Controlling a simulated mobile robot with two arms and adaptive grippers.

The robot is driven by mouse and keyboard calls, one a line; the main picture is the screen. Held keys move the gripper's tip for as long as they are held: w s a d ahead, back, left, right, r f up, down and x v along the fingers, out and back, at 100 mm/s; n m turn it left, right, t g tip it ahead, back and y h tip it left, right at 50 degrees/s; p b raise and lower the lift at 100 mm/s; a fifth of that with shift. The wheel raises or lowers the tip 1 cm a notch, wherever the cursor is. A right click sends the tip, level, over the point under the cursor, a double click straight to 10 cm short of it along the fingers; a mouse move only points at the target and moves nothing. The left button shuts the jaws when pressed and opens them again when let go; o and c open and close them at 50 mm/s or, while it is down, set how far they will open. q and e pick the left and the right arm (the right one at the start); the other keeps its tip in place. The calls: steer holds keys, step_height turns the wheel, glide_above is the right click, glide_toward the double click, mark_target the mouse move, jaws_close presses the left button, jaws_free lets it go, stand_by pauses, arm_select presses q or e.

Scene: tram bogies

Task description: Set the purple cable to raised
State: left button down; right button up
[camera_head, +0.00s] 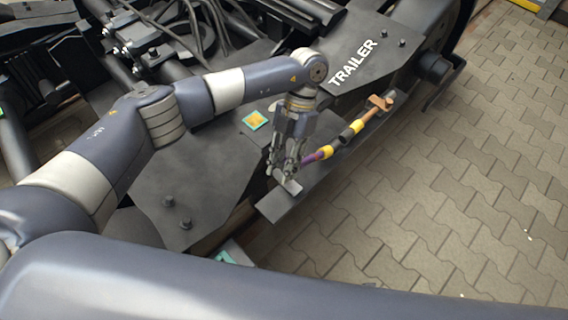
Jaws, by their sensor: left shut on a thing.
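The purple cable (318,155) has yellow and black bands. It runs along a dark beam, from my left gripper up and right to a copper-coloured fitting (380,103). My left gripper (286,176) points down and is shut at the cable's lower left end. Its fingers hide that end. A small pale metal piece (291,187) shows at the fingertips; I cannot tell whether it belongs to the cable. My right gripper is not in view.
The dark bogie frame carries a plate lettered TRAILER (353,62). A yellow and teal square tag (255,121) lies on a plate left of my gripper. The dark beam (283,206) juts out below it. Paved floor (450,190) lies open on the right.

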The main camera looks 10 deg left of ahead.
arm_select(q)
steer(key=c, duration=1.3)
jaws_free()
steer(key=v, duration=1.2)
